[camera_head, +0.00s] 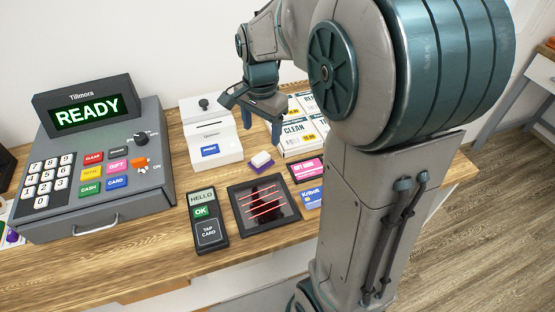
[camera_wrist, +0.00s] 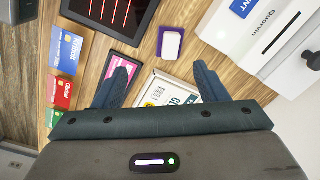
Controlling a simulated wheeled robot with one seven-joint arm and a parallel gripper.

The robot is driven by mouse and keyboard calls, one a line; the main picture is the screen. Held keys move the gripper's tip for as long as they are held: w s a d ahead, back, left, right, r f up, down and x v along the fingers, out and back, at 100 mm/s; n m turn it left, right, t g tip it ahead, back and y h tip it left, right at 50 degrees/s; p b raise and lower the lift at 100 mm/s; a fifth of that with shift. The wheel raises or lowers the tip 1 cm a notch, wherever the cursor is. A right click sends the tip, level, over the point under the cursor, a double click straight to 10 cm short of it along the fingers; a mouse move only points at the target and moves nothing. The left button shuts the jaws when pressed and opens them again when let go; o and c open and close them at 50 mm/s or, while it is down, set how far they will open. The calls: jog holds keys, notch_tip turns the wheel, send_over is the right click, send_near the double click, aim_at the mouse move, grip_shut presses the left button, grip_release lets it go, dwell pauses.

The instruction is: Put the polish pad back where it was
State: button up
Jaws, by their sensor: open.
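A small white block with rounded corners, which looks like the polish pad (camera_head: 261,159), rests on a purple base (camera_head: 262,167) on the wooden counter. The same white block (camera_wrist: 171,44) and purple base (camera_wrist: 160,42) show at the top middle of the wrist view. I cannot tell whether the block and base are one piece. My gripper (camera_head: 262,127) is open, with nothing between its fingers. In the wrist view my gripper (camera_wrist: 164,68) has its fingers spread, pointing down to the counter just short of the block, apart from it.
A cash register (camera_head: 92,170) stands at the left. A white printer (camera_head: 214,146) is left of the pad. A scanner plate (camera_head: 264,204) and card reader (camera_head: 206,222) lie in front. White "CLEAN" boxes (camera_head: 298,136) and cards (camera_head: 307,170) are to the right. Bare counter shows at the front.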

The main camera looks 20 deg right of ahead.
jog(key=s+n+t, duration=0.2)
jog(key=s+n, duration=0.9)
jog(key=s, duration=0.5)
jog(key=shift+r+t, duration=0.3)
jog(key=shift+r, duration=0.1)
